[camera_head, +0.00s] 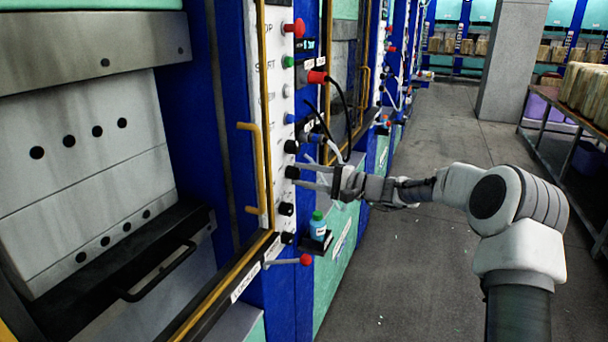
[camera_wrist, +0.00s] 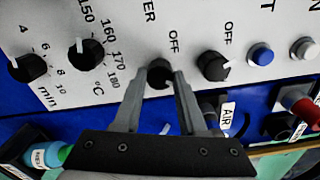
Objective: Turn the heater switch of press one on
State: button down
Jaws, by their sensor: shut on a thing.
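I cannot make out the knob's pointer mark.
Another "OFF" knob (camera_wrist: 214,66) sits just right of the gripped one, and a temperature dial (camera_wrist: 86,55) to its left. Below are a green-capped bottle (camera_head: 318,226) on a small shelf and a red-ended lever (camera_head: 305,260). A yellow-framed door edge borders the panel. The aisle floor is open.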

dwell(0.4)
jog(key=shift+c, duration=2.3)
grip_release()
jog(key=b+v, duration=0.1)
jog(key=v, duration=1.6)
jog(key=shift+d, duration=0.2)
jog(key=shift+s+r, duration=0.1)
jog(key=shift+s, duration=0.05)
